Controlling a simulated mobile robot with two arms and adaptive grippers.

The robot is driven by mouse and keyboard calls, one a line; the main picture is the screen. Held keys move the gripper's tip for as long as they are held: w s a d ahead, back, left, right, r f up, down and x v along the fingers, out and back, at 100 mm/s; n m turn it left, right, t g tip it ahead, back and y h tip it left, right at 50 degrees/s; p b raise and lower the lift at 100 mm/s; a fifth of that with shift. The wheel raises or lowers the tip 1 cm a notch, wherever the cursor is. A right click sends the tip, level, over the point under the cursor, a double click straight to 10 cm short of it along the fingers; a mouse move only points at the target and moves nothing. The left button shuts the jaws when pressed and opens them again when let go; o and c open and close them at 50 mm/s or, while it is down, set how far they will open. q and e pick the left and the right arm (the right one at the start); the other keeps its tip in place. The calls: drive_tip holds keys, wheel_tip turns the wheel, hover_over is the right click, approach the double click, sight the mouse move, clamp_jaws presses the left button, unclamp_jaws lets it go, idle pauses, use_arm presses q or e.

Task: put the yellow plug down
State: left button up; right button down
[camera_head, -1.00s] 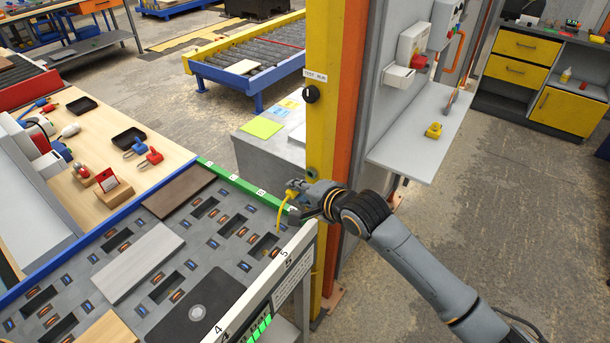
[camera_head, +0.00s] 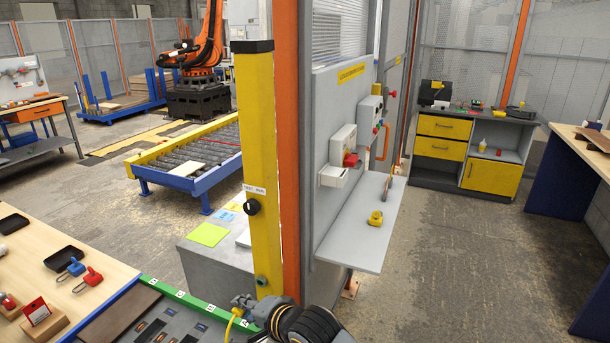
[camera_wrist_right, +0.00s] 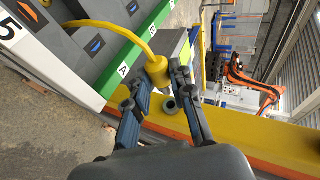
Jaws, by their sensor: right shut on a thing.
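The yellow plug (camera_wrist_right: 157,70) is held between the fingers of my right gripper (camera_wrist_right: 160,88) in the right wrist view. Its yellow cable curves away to the upper left. In the head view my right gripper (camera_head: 246,305) is at the bottom, beside the foot of the yellow post, with the yellow cable (camera_head: 231,322) hanging below it. A round grey-green socket (camera_head: 261,281) on the yellow post is close by; it also shows in the right wrist view (camera_wrist_right: 170,106), just past the plug. I cannot tell whether they touch. My left gripper is not in view.
The yellow post (camera_head: 259,150) with a black switch (camera_head: 252,207) rises beside the gripper. A grey shelf (camera_head: 345,240) holds a yellow object (camera_head: 376,218). The green-edged board table (camera_head: 185,298) lies at lower left. Open floor is at right.

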drive_tip(key=w+d+r+m+t+h, duration=0.2)
drive_tip(key=d+r+m+t+h, duration=0.15)
drive_tip(key=d+r, duration=1.1)
drive_tip(key=s+d+r+m+h, duration=0.2)
drive_tip(key=s+d+m+h, duration=0.1)
drive_tip(key=d, duration=0.7)
drive_tip(key=s+d+r+m+t+h, duration=0.1)
drive_tip(key=s+d+r+m+h, duration=0.2)
drive_tip(key=d, duration=0.7)
drive_tip(key=shift+s+d+m, duration=0.2)
drive_tip(key=shift+m, duration=0.15)
